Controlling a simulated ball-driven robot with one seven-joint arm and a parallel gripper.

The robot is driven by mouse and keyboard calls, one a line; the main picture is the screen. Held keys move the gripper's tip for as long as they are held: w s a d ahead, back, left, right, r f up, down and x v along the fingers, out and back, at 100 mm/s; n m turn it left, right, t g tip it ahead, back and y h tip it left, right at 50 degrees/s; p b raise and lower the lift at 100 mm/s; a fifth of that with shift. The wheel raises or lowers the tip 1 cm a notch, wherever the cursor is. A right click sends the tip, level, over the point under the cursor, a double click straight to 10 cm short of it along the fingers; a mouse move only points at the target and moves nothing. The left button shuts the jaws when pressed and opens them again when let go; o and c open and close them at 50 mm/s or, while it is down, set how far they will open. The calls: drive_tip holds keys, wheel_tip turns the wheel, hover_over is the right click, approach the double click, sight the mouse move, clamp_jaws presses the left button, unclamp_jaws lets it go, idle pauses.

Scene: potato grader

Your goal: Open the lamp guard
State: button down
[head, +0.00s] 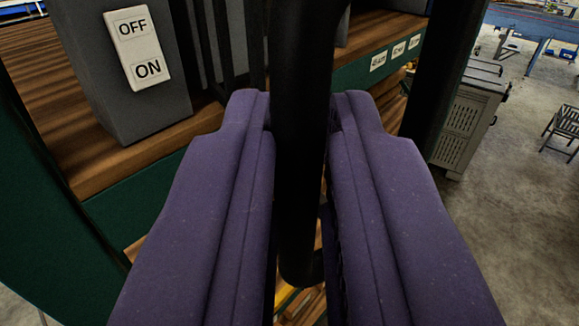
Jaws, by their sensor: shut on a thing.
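My gripper (301,110) has two purple fingers that reach up from the bottom of the head view. They are shut on a thick black upright bar (301,150), one finger on each side. The bar runs from the top edge down between the fingers, and its lower end bends to the right. It looks like a handle, perhaps of the lamp guard. I cannot tell the rest of the guard for sure, as the bar and fingers hide much of what lies behind.
A grey box (120,75) with an OFF/ON switch plate (137,47) stands on a wooden shelf (40,90) with green edging at the left. A dark post (440,70) rises at the right. Farther right are a grey cabinet (468,115), a chair (563,128) and open concrete floor.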

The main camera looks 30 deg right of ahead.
drive_tip(key=shift+d+r, duration=0.2)
drive_tip(key=shift+r, duration=0.15)
drive_tip(key=c, duration=1.4)
unclamp_jaws()
drive_tip(key=shift+o, duration=0.4)
drive_tip(key=shift+w+d+f, duration=0.1)
drive_tip(key=shift+w+f, duration=0.15)
drive_tip(key=shift+w, duration=0.1)
drive_tip(key=b+v, duration=0.2)
drive_tip(key=v, duration=0.5)
drive_tip(key=shift+s+a, duration=0.2)
drive_tip(key=shift+s, duration=0.1)
